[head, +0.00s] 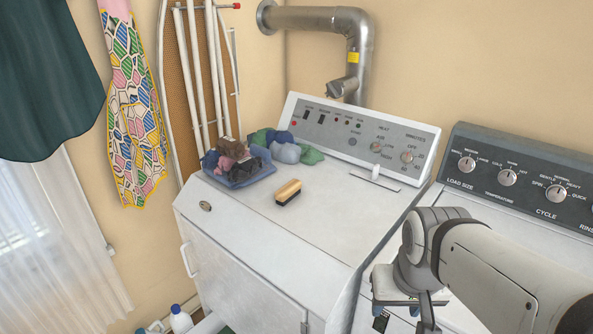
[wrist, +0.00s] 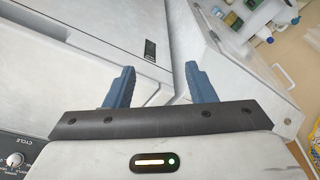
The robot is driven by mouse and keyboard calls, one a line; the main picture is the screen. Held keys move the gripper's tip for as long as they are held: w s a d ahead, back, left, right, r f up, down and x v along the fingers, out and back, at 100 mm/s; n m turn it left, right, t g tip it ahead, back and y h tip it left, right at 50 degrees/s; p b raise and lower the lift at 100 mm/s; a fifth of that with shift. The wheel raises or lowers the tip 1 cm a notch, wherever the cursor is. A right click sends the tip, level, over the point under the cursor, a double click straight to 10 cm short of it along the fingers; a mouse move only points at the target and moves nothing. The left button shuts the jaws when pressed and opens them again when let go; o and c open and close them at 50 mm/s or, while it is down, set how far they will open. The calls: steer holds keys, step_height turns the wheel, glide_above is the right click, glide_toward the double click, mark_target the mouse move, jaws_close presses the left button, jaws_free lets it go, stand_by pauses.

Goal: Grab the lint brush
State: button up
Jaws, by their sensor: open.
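The lint brush, a brush with a tan wooden back and dark bristles (head: 288,192), lies on the white top of the left machine, the dryer, in the head view. My gripper (wrist: 160,82) is open and empty, with its two blue fingers apart in the wrist view. In the head view my gripper (head: 408,306) is at the lower right, over the washer side, well to the right of the brush and nearer the camera. The fingertips are partly hidden there. The brush does not show in the wrist view.
A white handle (head: 375,172) stands up near the dryer's control panel (head: 355,140). The dryer top right of the brush is clear.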

steer(key=shift+o, duration=0.7)
steer(key=w+r+p, duration=0.1)
steer(key=w+r, duration=0.3)
steer(key=w, duration=0.5)
steer(key=shift+a+r+m, duration=0.3)
steer(key=shift+a+m, duration=0.1)
steer(key=w+a+r+m+h+p, duration=0.1)
steer(key=w+a+r, duration=0.15)
steer(key=w, duration=0.45)
steer(key=w+a+r+m+p, duration=0.1)
steer(key=w+a, duration=0.2)
steer(key=w, duration=0.4)
steer(key=m+t+h+p, duration=0.1)
steer(key=m+p, duration=0.2)
steer(key=m, duration=0.1)
glide_toward(288, 186)
steer(key=shift+w+f, duration=0.4)
steer(key=shift+f, duration=0.1)
steer(key=shift+w+a+f, duration=0.15)
steer(key=shift+f, duration=0.1)
steer(key=x, duration=0.2)
steer(key=p+x, duration=0.1)
steer(key=x, duration=0.1)
steer(key=p+x, duration=0.1)
steer(key=x, duration=0.2)
steer(key=shift+s+d, duration=0.25)
steer(key=shift+f, duration=0.2)
steer(key=shift+f+b, duration=0.25)
steer(key=shift+b, duration=0.15)
